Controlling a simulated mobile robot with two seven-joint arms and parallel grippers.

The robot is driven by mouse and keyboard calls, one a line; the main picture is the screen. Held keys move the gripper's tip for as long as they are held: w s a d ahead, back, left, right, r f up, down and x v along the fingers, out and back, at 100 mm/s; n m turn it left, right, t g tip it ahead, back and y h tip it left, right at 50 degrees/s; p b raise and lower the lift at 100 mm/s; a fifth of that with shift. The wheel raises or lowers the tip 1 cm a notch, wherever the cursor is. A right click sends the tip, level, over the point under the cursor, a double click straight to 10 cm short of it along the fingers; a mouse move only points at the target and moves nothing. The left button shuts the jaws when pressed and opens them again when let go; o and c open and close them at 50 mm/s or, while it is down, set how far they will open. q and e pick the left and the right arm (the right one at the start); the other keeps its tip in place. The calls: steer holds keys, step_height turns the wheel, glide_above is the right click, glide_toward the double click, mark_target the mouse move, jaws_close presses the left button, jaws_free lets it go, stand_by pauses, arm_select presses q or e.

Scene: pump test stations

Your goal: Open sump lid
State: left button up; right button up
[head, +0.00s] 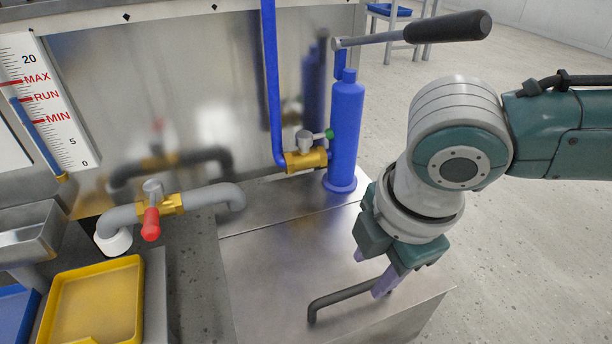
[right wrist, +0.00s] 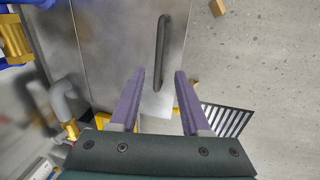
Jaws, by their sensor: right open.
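The sump lid (head: 275,265) is a flat steel plate, closed, at the lower middle of the head view; it also shows in the right wrist view (right wrist: 110,45). Its dark bar handle (head: 340,299) lies near the front edge and shows in the right wrist view (right wrist: 161,50). My right gripper (head: 373,272) is open above the lid, at the handle's right end. In the right wrist view its purple fingers (right wrist: 160,75) point along the handle, whose near end lies in line with the gap between them. A finger hides part of that end in the head view. I cannot tell whether they touch.
A blue hand pump (head: 344,135) with a long black-gripped lever (head: 440,30) stands behind the lid. A grey pipe with a red-handled valve (head: 151,222) and a yellow tray (head: 95,300) are at left. Floor right of the lid is mostly free.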

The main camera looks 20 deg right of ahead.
mark_target(358, 289)
steer(key=f+b, duration=0.2)
steer(key=f, duration=0.1)
steer(key=w+f+b, duration=0.1)
steer(key=f+b, duration=0.1)
steer(key=f, duration=0.1)
steer(key=shift+w+f, duration=0.15)
jaws_close()
stand_by(1.3)
